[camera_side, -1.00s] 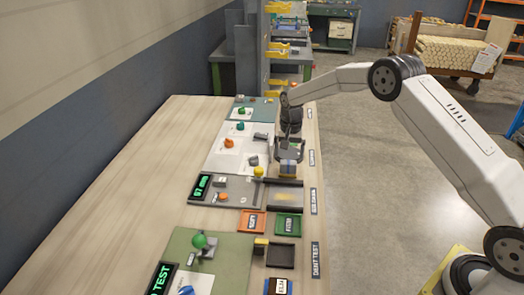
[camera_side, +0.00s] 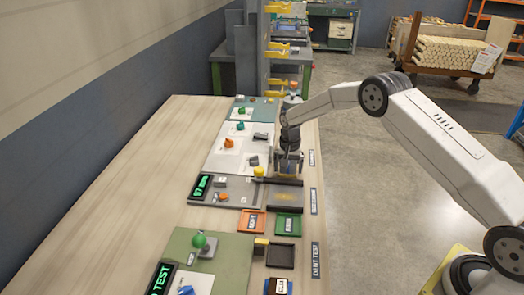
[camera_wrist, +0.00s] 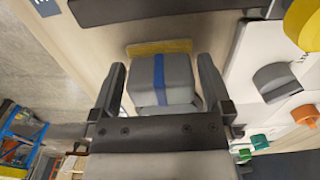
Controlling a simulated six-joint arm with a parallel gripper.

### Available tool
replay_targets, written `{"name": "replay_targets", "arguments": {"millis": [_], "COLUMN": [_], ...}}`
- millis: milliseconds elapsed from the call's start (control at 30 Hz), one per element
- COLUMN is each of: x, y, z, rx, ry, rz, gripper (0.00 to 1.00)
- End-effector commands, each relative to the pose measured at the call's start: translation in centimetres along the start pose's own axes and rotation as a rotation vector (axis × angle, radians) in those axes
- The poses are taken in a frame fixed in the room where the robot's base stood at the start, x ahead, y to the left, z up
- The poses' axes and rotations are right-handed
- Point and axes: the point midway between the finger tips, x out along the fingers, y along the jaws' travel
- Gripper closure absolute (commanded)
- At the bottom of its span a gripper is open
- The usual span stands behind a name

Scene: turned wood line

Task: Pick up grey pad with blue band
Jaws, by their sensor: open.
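The grey pad with a blue band (camera_wrist: 160,82) shows in the middle of the wrist view, a blocky piece with the blue stripe running across it. My gripper (camera_wrist: 161,75) is open, with one finger on each side of the pad and visible gaps between. A yellowish strip (camera_wrist: 158,47) lies just beyond the pad. In the side view my gripper (camera_side: 288,168) is low over the right edge of the bench, and the pad is not clearly visible there.
A yellow knob (camera_side: 258,170) stands close left of my gripper. Grey, orange and green knobs sit on the white panel (camera_side: 245,140). A dark-railed fixture (camera_side: 285,196), a red tray (camera_side: 250,222) and a green tray (camera_side: 287,225) lie nearer. The bench's left side is clear.

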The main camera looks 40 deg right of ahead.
Motion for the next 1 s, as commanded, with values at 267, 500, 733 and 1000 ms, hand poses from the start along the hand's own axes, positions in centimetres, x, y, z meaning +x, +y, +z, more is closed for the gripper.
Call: {"name": "replay_targets", "arguments": {"millis": [267, 500, 733, 1000], "x": [0.04, 0.03, 0.01, -0.07], "y": [-0.01, -0.01, -0.01, -0.02], "z": [0.0, 0.01, 0.0, -0.01], "rx": [0.0, 0.0, 0.0, 0.0], "ry": [0.0, 0.0, 0.0, 0.0], "rz": [0.0, 0.0, 0.0, 0.0], "gripper": [0.0, 0.1, 0.77, 0.77]}}
